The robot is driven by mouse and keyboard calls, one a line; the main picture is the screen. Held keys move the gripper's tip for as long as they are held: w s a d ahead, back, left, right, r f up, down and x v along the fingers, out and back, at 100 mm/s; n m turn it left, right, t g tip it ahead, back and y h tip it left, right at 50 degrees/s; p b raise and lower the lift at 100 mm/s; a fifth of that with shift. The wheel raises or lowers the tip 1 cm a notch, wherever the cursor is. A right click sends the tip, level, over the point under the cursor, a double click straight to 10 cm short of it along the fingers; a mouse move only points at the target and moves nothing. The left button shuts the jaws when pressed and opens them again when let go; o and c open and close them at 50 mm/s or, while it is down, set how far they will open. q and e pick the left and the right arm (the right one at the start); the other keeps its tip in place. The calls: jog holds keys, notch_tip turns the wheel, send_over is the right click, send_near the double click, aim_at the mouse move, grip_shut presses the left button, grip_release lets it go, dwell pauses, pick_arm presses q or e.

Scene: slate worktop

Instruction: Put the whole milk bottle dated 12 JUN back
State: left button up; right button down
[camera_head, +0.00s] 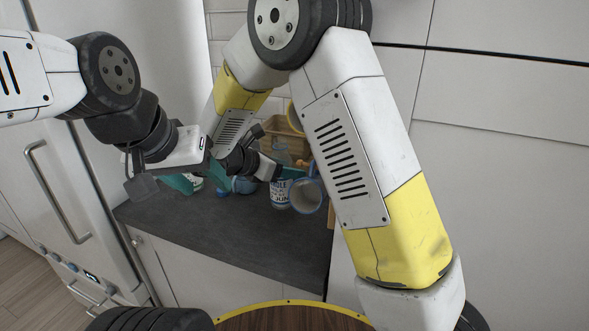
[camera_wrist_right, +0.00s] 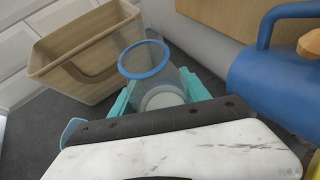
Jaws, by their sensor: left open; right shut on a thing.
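A clear bottle with a white label (camera_head: 281,192) stands at or just above the worktop, in front of the wooden crate. Its label shows partly readable milk lettering and "JUN"; the day is too small to read surely. My right gripper (camera_head: 288,172) is shut on this bottle, its teal fingers around the body. In the right wrist view, the bottle's blue-rimmed mouth (camera_wrist_right: 143,59) shows between the teal fingers (camera_wrist_right: 160,97). My left gripper (camera_head: 180,183) is open and empty, low over the left part of the worktop, beside a small white container with green marking (camera_head: 196,182).
The wooden crate (camera_head: 284,141) stands behind the bottle and shows in the right wrist view (camera_wrist_right: 84,62). A blue-and-white mug (camera_head: 307,195) is right of the bottle. A blue cup (camera_head: 243,186) is to its left. The worktop front (camera_head: 240,235) is clear.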

jog(key=shift+w+d+f, duration=0.2)
jog(key=shift+f, duration=0.7)
jog(key=shift+w+d+f, duration=0.15)
jog(key=shift+w+f, duration=0.05)
jog(key=shift+f, duration=0.65)
jog(key=shift+f, duration=0.15)
jog(key=c, duration=0.5)
grip_release()
